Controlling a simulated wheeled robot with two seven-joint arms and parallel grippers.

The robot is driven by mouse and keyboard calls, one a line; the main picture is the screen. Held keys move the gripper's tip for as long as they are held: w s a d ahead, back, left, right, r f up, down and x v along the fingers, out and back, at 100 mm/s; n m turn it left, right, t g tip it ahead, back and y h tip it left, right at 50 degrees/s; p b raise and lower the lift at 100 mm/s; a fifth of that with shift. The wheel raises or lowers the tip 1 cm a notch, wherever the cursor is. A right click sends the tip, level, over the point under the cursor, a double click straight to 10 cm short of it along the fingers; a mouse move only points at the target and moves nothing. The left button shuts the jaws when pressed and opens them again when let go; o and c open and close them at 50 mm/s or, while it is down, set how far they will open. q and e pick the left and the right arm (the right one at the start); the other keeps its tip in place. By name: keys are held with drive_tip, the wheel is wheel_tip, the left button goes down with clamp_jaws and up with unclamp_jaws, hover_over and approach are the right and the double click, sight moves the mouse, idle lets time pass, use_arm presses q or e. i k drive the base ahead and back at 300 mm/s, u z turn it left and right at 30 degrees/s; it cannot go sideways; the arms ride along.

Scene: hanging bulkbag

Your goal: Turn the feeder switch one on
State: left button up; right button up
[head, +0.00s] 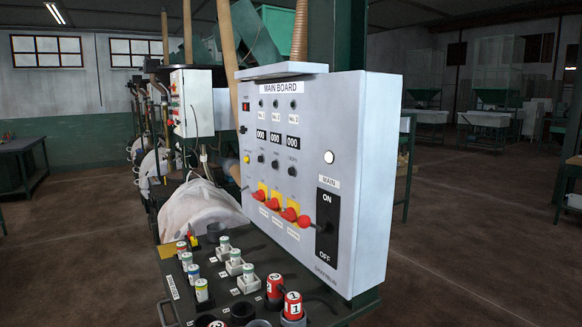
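The main board (340,110) is a light grey control box facing left, labelled MAIN BOARD. Three red rotary switches on yellow plates sit in a row low on its face: a left one (258,195), a middle one (273,204) and a right one (289,214). The small labels under them are too blurred to read, so I cannot tell which is feeder switch one or its setting. A black main switch (327,225) marked ON and OFF is to their right, with a lever sticking out leftward. Neither of my grippers is in view.
A dark bench (180,290) below the board holds several small white containers with coloured caps and red numbered cylinders (292,303). A white bulk bag (198,205) is behind at left. Open floor (460,240) lies to the right of the board.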

sight(259, 195)
drive_tip(key=u, duration=2.4)
drive_tip(key=i, duration=2.65)
drive_tip(key=z, duration=3.2)
